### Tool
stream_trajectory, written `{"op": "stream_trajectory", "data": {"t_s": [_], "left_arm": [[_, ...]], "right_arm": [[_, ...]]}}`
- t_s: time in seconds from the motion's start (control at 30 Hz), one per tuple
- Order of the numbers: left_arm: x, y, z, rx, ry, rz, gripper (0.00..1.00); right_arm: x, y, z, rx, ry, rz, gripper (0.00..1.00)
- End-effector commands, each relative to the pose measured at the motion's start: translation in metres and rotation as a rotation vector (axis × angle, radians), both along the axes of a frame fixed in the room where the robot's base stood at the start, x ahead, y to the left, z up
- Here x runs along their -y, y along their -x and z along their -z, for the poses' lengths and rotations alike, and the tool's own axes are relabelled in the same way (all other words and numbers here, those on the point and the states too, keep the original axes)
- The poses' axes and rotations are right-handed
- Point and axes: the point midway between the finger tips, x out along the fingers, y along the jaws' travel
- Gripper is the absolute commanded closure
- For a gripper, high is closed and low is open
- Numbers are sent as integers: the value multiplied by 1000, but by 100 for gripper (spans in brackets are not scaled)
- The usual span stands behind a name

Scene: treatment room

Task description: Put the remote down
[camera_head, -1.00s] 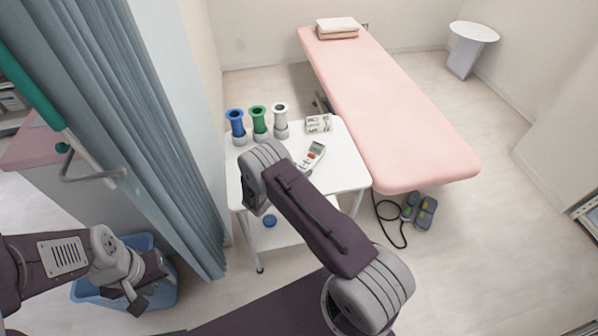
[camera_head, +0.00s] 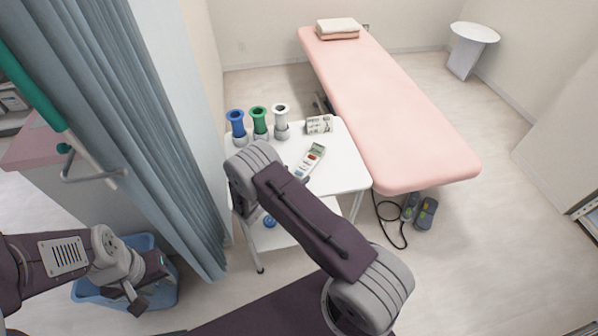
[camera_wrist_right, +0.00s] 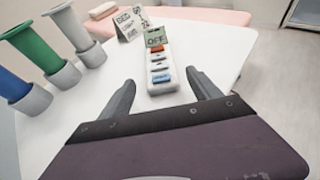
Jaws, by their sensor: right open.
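The remote (camera_head: 311,161) lies on the white top of a cart (camera_head: 347,176), apart from my grippers. It is pale, with a small display and red and blue buttons. In the right wrist view the remote (camera_wrist_right: 158,62) lies ahead of my right gripper (camera_wrist_right: 160,85), and its display reads OFF. The right gripper's two dark fingers are spread, with nothing held between them. In the head view the right gripper is hidden behind its own arm. My left gripper (camera_head: 138,300) hangs low at the left, over a blue bin; its jaws are not clear.
Blue (camera_head: 237,126), green (camera_head: 259,122) and white (camera_head: 281,121) holders stand on the cart's left side. A printed card or box (camera_head: 319,124) stands behind the remote. A curtain (camera_head: 160,130) is left, a pink bed (camera_head: 390,100) behind right.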

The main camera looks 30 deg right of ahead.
Motion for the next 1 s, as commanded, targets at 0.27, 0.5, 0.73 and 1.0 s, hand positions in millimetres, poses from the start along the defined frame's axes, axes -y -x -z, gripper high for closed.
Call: {"op": "stream_trajectory", "data": {"t_s": [0.27,0.5,0.73,1.0], "left_arm": [[0,0,-2,0,0,0,64],[0,0,-2,0,0,0,64],[0,0,-2,0,0,0,64],[0,0,-2,0,0,0,64]], "right_arm": [[-51,30,-25,1,-1,-4,28],[-62,38,-30,-1,-1,1,28],[-20,104,-57,47,-263,418,28],[-58,229,-103,450,-1025,1434,28]]}}
